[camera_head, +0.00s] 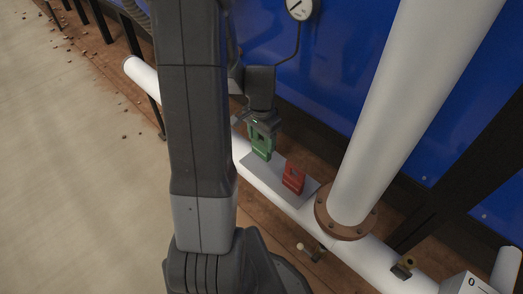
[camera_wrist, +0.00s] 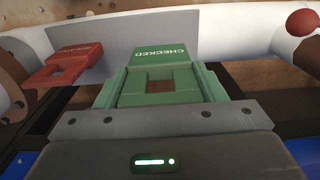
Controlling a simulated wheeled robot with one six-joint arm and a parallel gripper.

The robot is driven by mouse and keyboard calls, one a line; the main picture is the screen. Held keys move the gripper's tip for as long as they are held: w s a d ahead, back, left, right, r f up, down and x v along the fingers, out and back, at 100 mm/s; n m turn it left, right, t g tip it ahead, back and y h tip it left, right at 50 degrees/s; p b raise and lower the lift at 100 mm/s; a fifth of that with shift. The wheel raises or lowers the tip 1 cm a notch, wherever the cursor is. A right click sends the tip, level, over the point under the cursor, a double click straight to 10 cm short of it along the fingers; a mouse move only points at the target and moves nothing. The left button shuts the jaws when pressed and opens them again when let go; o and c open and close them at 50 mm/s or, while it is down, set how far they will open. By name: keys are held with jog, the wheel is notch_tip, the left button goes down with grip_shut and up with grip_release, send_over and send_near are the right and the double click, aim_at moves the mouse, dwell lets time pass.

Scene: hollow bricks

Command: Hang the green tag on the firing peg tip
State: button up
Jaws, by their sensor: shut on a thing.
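The green tag (camera_head: 262,144) is at my gripper (camera_head: 260,125), which is shut on it, over the upper left end of a grey plate on the white pipe. In the wrist view the green tag (camera_wrist: 160,100) is straight ahead, with "CHECKED" on its far part and a square opening in its middle. I cannot tell whether it touches the plate. A red tag (camera_head: 293,177) stands tilted on the plate, right of the green one; in the wrist view the red tag (camera_wrist: 66,66) is at the left. I cannot make out the firing peg tip for certain.
The grey plate (camera_head: 272,188) lies along the white pipe (camera_head: 318,222). A thick upright white pipe (camera_head: 400,110) with a brown flange stands at the right. A blue wall (camera_head: 325,70) and gauge (camera_head: 299,8) are behind. A red ball (camera_wrist: 302,22) shows at the wrist view's upper right.

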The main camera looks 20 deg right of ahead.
aim_at(262, 143)
jog(key=shift+f+b, duration=0.3)
jog(key=shift+f, duration=1.85)
jog(key=shift+f, duration=0.15)
jog(key=o, duration=1)
jog(key=r+p, duration=0.1)
jog(key=r, duration=0.3)
jog(key=r+p, duration=0.1)
jog(key=r, duration=0.4)
jog(key=r+p, duration=0.1)
jog(key=r, duration=0.3)
jog(key=shift+w+a+r, duration=0.1)
jog(key=shift+w+r, duration=0.2)
jog(key=shift+r, duration=0.1)
jog(key=shift+f, duration=0.1)
